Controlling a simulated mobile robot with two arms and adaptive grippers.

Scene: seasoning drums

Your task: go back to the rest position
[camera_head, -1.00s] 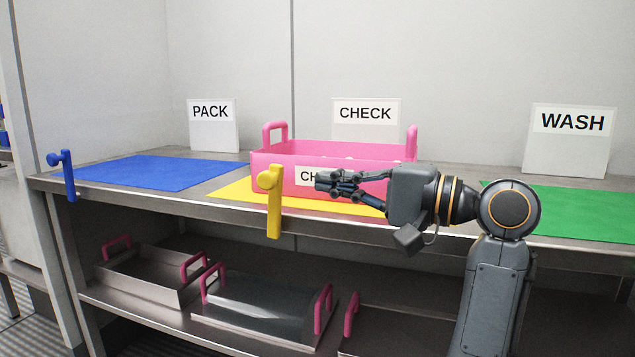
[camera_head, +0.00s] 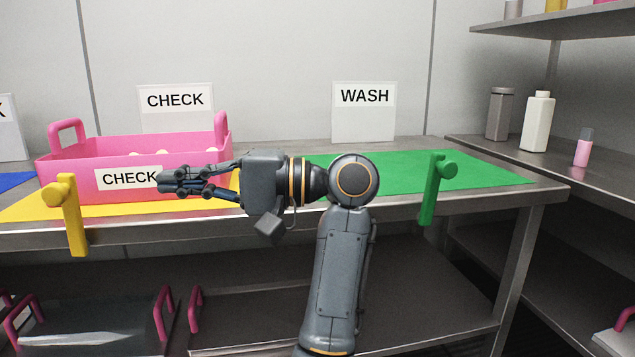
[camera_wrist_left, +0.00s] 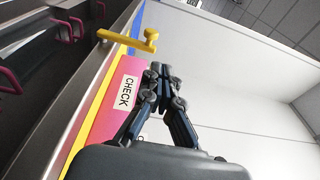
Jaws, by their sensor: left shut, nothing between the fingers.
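My left gripper (camera_head: 185,181) is shut and empty. In the head view it points left, in front of the pink CHECK crate (camera_head: 85,184) and overlapping its right part. In the left wrist view the gripper (camera_wrist_left: 157,75) shows its fingers together, with the crate (camera_wrist_left: 100,128) and its label beyond them. I cannot tell whether the fingers touch the crate. My right gripper is in neither view.
The crate stands on the yellow mat (camera_head: 22,208). A yellow handle (camera_head: 74,222) and a green handle (camera_head: 431,195) stick up at the table's front edge. The green mat (camera_head: 400,174) is bare. Bottles (camera_head: 537,122) stand on the right shelf. Metal trays (camera_head: 88,332) lie below.

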